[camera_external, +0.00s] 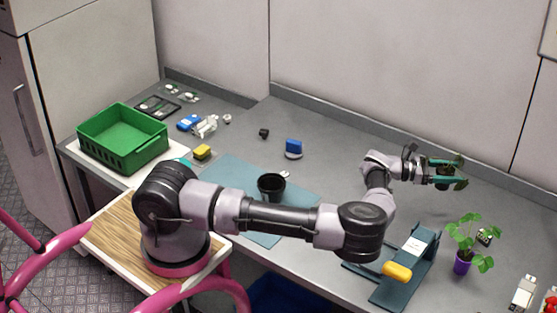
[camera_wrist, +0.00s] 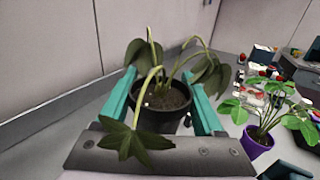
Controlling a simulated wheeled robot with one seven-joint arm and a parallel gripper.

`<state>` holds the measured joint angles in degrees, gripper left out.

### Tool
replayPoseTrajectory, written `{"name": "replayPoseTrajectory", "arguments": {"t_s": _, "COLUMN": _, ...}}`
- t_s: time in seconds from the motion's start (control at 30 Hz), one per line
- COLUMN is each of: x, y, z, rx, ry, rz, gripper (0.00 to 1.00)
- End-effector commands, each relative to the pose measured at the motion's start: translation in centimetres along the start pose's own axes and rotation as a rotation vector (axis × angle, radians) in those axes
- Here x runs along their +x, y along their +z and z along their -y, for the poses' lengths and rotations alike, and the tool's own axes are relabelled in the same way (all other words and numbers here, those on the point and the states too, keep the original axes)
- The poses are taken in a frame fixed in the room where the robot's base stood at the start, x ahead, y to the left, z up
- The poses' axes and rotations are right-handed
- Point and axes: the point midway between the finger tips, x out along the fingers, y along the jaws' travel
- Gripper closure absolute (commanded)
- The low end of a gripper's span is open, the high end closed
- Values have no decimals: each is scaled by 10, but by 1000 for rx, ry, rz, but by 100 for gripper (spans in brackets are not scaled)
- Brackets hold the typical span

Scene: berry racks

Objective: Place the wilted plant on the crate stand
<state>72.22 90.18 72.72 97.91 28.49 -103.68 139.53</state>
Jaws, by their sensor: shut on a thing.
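The wilted plant (camera_wrist: 136,139), with drooping dark leaves in a black pot (camera_wrist: 162,119), sits between the teal fingers of my gripper (camera_wrist: 163,98) in the wrist view. My gripper is shut on the pot, which looks roughly upright. In the external view my gripper (camera_external: 447,172) is at the right, above the back of the grey bench, and the plant is partly hidden by the fingers. A green crate (camera_external: 123,157) stands at the far left on a pale surface. I cannot tell for sure which part is the crate stand.
A leafy green plant in a purple pot (camera_external: 463,263) stands right of a dark angled stand (camera_external: 405,290) bearing a yellow object (camera_external: 397,271). An empty black pot (camera_external: 271,187) is on a blue mat (camera_external: 228,172). A blue item (camera_external: 293,147) stands behind. The back middle bench is mostly clear.

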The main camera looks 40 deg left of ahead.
Motion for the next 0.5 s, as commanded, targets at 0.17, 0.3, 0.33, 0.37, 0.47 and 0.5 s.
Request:
{"name": "replayPoseTrajectory", "arguments": {"t_s": 0.17, "x": 36, "y": -15, "z": 57, "rx": 0, "ry": -199, "rz": 0, "gripper": 90}}
{"name": "replayPoseTrajectory", "arguments": {"t_s": 0.3, "x": 48, "y": -21, "z": 82, "rx": 0, "ry": -282, "rz": 0, "gripper": 90}}
{"name": "replayPoseTrajectory", "arguments": {"t_s": 0.33, "x": 50, "y": -22, "z": 85, "rx": 1, "ry": -292, "rz": 0, "gripper": 90}}
{"name": "replayPoseTrajectory", "arguments": {"t_s": 0.37, "x": 50, "y": -24, "z": 87, "rx": 1, "ry": -299, "rz": -1, "gripper": 90}}
{"name": "replayPoseTrajectory", "arguments": {"t_s": 0.47, "x": 52, "y": -34, "z": 90, "rx": -1, "ry": -310, "rz": -1, "gripper": 90}}
{"name": "replayPoseTrajectory", "arguments": {"t_s": 0.5, "x": 52, "y": -40, "z": 90, "rx": -2, "ry": -311, "rz": -1, "gripper": 90}}
